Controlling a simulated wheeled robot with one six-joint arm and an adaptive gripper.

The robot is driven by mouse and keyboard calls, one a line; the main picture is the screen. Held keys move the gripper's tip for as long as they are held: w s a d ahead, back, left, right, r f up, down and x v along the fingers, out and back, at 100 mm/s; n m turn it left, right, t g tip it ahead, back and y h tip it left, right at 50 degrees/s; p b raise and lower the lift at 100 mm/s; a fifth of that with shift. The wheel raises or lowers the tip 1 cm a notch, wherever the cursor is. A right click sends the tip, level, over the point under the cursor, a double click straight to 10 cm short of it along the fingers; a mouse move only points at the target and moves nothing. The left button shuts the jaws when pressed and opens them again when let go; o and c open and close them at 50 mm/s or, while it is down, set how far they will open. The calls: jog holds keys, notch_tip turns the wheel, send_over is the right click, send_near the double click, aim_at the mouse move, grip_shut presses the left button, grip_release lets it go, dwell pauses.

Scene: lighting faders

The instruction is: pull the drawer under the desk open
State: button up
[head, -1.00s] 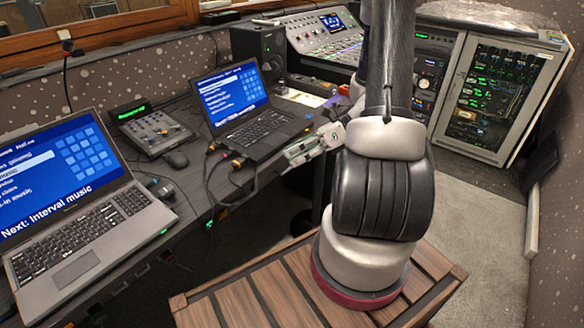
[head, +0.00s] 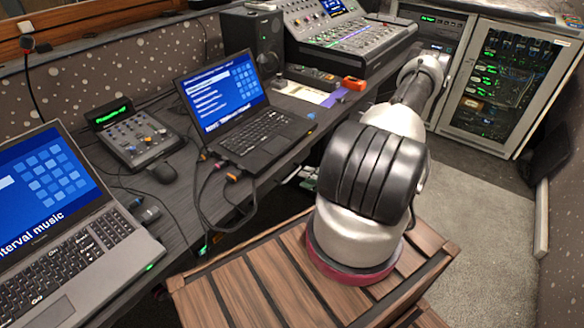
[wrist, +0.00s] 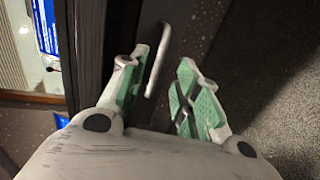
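In the wrist view, a pale bar handle (wrist: 158,60) stands out from a dark panel (wrist: 182,22), which looks like the drawer front under the desk. My gripper (wrist: 166,76) is open, with green pads on both fingers. The handle appears just beyond the fingertips, between them and nearer the left finger; I cannot tell whether it is within their reach. Nothing is held. In the head view, a bit of my gripper (head: 303,177) shows beside the desk's front edge, mostly hidden behind my arm. The drawer and handle are hidden there.
The desk (head: 178,205) carries a black laptop (head: 245,125), a grey laptop (head: 70,245), a small fader console (head: 138,135) and a large mixer (head: 345,40). Cables (head: 205,205) hang over its front edge. A rack cabinet (head: 500,85) stands at the right. Carpet (head: 485,220) is clear.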

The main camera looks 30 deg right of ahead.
aim_at(294, 172)
jog(key=x, duration=0.6)
jog(key=shift+w+a, duration=0.1)
jog(key=shift+w, duration=0.25)
jog(key=shift+c, duration=0.2)
grip_shut()
